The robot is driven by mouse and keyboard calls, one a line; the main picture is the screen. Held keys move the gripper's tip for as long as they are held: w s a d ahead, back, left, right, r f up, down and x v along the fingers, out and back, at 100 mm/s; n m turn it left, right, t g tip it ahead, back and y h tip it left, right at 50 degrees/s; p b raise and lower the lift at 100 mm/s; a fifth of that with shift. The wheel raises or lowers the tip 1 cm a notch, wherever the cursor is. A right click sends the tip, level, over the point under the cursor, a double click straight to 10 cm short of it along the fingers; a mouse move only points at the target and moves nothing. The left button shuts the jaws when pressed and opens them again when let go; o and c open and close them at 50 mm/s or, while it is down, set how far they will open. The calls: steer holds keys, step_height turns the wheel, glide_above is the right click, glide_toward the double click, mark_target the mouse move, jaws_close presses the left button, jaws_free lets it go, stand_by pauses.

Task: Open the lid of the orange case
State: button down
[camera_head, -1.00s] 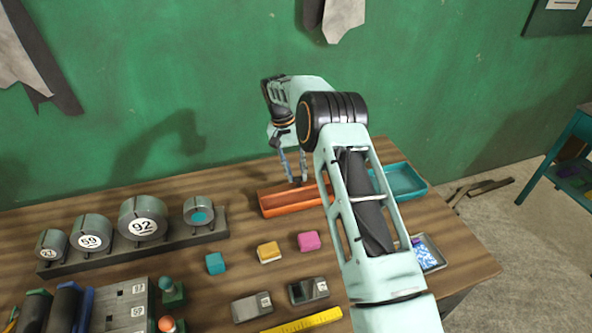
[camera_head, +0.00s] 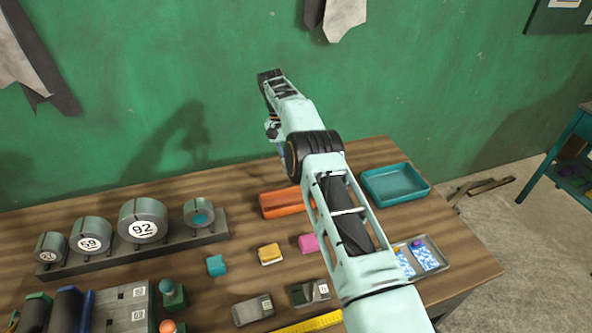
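An orange case (camera_head: 281,203), long and low, lies on the wooden table near the green wall. Its right part is hidden behind my arm. It looks like a shallow tray, and I cannot make out a separate lid. My gripper (camera_head: 281,150) is above and behind the case, close to the wall, and mostly hidden by my own arm. Its fingertips do not show clearly, so I cannot tell whether it is open or shut, or whether it touches anything.
A teal tray (camera_head: 396,184) stands right of my arm. A metal tray (camera_head: 440,265) with blue-white packets is at the table's right. Teal, yellow and pink blocks (camera_head: 270,254) lie in front of the case. A rack of numbered grey cylinders (camera_head: 143,221) stands left.

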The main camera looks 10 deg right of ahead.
steer(key=shift+w, duration=0.1)
steer(key=c, duration=1.7)
jaws_free()
steer(key=shift+o, duration=0.2)
steer(key=shift+d+f+t, duration=0.1)
steer(key=shift+d+t, duration=0.05)
steer(key=shift+t, duration=0.15)
steer(key=shift+s, duration=0.25)
